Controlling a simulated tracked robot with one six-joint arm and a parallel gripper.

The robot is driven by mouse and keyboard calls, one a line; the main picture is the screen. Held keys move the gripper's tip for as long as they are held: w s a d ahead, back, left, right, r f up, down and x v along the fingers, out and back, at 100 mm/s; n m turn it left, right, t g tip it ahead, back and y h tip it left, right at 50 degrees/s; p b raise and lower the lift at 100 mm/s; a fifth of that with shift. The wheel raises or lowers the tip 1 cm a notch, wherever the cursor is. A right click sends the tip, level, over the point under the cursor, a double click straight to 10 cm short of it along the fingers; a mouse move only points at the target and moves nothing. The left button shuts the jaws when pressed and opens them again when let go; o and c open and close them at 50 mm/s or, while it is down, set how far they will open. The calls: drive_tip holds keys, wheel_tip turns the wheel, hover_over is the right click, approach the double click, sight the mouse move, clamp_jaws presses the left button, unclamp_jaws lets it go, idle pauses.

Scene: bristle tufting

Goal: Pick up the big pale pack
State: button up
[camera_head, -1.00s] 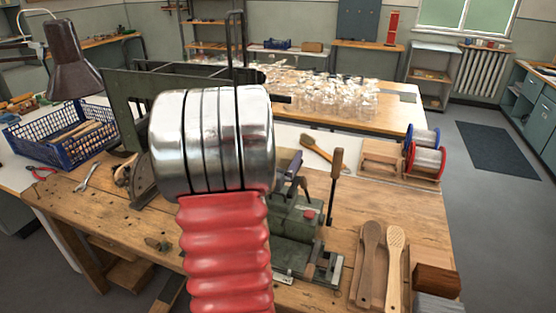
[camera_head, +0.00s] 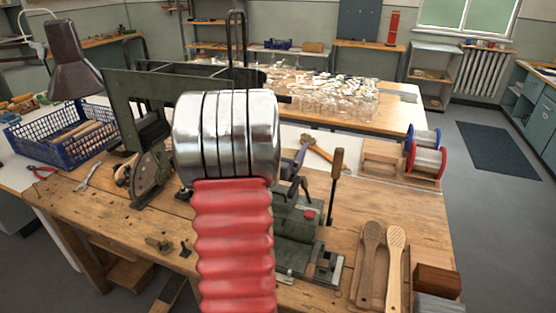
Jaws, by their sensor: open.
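I cannot make out the big pale pack with certainty. A crowd of clear, pale-looking items (camera_head: 325,95) covers the table behind the bench; I cannot tell whether the pack is among them. My arm, with polished metal rings and a red ribbed sleeve, rises through the middle of the view. My gripper is not seen; the metal rings hide what lies beyond them.
The wooden bench (camera_head: 90,215) carries a dark green machine (camera_head: 298,225) right of my arm. Wooden brush backs (camera_head: 395,265) lie at front right. Wire spools (camera_head: 425,160) stand behind them. A blue crate (camera_head: 70,150) stands left under a lamp (camera_head: 75,70).

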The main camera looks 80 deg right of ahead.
idle(0.4)
drive_tip(key=c, duration=0.8)
drive_tip(key=shift+c, duration=0.2)
wheel_tip(320, 180, up, 18)
idle(0.3)
drive_tip(key=shift+s, duration=0.15)
idle(1.0)
